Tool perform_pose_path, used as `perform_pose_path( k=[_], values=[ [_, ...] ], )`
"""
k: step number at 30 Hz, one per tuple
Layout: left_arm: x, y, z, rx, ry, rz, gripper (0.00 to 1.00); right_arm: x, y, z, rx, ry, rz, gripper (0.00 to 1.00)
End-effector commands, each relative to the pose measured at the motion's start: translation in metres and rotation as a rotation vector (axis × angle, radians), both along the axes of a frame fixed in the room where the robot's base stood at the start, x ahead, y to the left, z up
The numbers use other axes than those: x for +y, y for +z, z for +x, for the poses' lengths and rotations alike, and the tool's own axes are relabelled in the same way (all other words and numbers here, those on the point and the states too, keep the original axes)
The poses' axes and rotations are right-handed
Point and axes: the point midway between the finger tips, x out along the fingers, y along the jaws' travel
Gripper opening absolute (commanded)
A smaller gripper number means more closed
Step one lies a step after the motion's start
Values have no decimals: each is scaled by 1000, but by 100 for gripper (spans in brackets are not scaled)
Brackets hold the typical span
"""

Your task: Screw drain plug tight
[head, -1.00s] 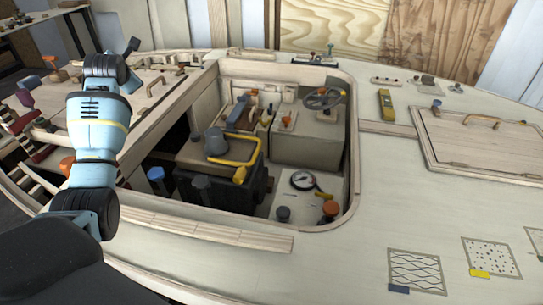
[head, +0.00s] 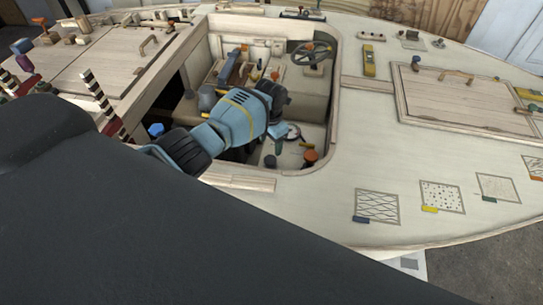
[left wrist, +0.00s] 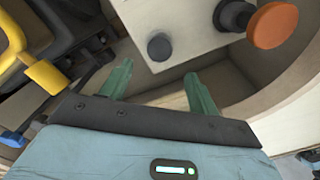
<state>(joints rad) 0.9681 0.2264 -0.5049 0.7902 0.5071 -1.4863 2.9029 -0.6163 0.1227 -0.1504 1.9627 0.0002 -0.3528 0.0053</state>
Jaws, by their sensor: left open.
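In the open hatch well, a dark grey round knob (head: 270,161) stands on the well floor; it also shows in the left wrist view (left wrist: 160,47). Next to it is an orange-capped knob (head: 310,156) with a dark base, also in the left wrist view (left wrist: 272,25). I cannot tell for sure which is the drain plug. My left gripper (head: 278,148) reaches down into the well, just beyond the grey knob in the head view. In the left wrist view its green fingers (left wrist: 158,70) are apart, with nothing between them. My right gripper is out of view.
A handwheel (head: 311,55) sits at the back of the well. A yellow pipe (left wrist: 45,73) is at the left wrist view's left. The wooden rim (left wrist: 240,105) curves close by.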

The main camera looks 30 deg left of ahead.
Motion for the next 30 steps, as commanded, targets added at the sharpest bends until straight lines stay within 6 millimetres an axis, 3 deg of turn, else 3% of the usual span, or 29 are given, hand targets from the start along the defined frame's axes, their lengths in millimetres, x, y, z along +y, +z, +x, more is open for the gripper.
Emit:
perform_pose_path(
  k=[18,30],
  values=[
    [1,-75,-1,3,-2,0,61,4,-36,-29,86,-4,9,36],
    [1,-78,1,-4,-2,1,61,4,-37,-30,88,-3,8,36]
  ],
)
